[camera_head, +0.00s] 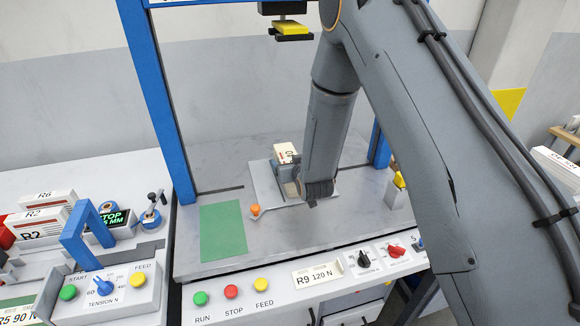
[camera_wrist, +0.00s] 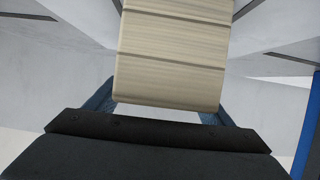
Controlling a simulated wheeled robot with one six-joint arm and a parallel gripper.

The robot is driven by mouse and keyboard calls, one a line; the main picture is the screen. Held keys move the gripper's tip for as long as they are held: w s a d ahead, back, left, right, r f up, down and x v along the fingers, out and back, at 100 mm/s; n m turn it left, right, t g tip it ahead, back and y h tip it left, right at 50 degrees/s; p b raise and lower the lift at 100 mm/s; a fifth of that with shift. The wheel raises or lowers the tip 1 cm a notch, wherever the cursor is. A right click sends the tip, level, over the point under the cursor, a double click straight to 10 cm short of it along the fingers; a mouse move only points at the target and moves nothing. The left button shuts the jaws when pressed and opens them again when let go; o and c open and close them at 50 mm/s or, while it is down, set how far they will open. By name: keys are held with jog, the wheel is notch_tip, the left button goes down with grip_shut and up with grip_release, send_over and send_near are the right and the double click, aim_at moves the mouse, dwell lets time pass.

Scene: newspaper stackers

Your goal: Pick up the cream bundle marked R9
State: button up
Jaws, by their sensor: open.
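The cream bundle (camera_head: 286,151) lies on a grey plate in the machine bay, largely hidden behind my arm in the head view. Its R9 mark cannot be read there. In the wrist view the bundle (camera_wrist: 174,58) fills the upper middle, its striped layered side towards me. My gripper (camera_wrist: 163,110) is open, with a blue finger at each side of the bundle's near end. The wrist view does not show clearly whether the fingers touch it. In the head view my gripper (camera_head: 294,188) is low beside the bundle and mostly hidden.
A blue frame (camera_head: 157,95) bounds the bay, with a yellow-tipped head (camera_head: 291,28) hanging above. The front panel carries an R9 120 N label (camera_head: 317,274). Other bundles (camera_head: 41,224) stand at far left.

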jog(key=shift+w, duration=0.15)
jog(key=c, duration=1.7)
grip_shut()
jog(key=shift+r, duration=0.1)
